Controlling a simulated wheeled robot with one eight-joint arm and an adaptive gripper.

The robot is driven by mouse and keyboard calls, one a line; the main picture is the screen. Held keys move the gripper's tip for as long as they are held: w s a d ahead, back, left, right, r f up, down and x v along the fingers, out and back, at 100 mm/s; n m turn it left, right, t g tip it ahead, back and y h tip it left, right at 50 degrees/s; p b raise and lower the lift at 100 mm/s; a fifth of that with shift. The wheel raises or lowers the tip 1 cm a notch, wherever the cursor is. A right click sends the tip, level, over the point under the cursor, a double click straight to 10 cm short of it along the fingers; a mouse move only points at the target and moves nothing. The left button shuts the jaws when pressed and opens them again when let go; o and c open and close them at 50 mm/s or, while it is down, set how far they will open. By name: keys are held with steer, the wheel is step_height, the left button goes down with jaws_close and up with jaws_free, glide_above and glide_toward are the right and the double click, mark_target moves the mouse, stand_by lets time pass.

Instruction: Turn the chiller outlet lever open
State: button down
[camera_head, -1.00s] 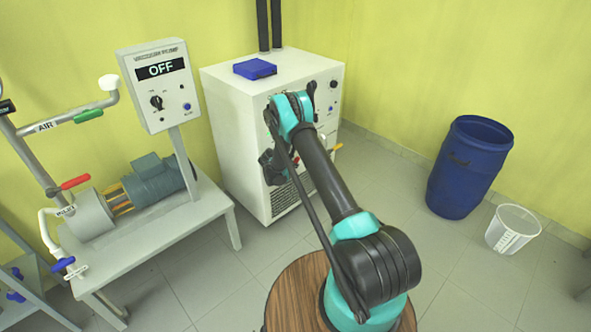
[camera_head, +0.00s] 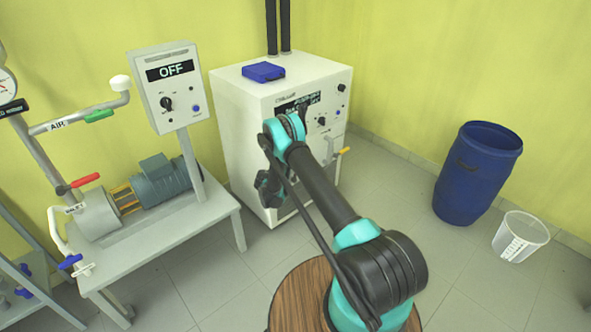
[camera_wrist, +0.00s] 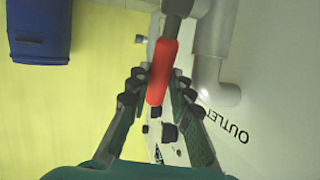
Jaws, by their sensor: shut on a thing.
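The chiller (camera_head: 238,120) is the white cabinet in the head view, with a lit display on its front. The red outlet lever (camera_wrist: 163,70) shows in the wrist view beside a white pipe (camera_wrist: 212,45) and the printed word OUTLET (camera_wrist: 229,125). My gripper (camera_wrist: 158,86) has its two fingers on either side of the red handle, shut on it. In the head view my gripper (camera_head: 268,188) is at the chiller's front, partly behind my arm. The red lever is hidden there.
A yellow handle (camera_head: 343,151) sticks out at the chiller's right. A blue box (camera_head: 263,71) lies on top. The vacuum pump bench (camera_head: 165,245) stands left.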

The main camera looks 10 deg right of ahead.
steer(key=c, duration=1.4)
jaws_free()
steer(key=shift+o, duration=0.2)
steer(key=v, duration=1.2)
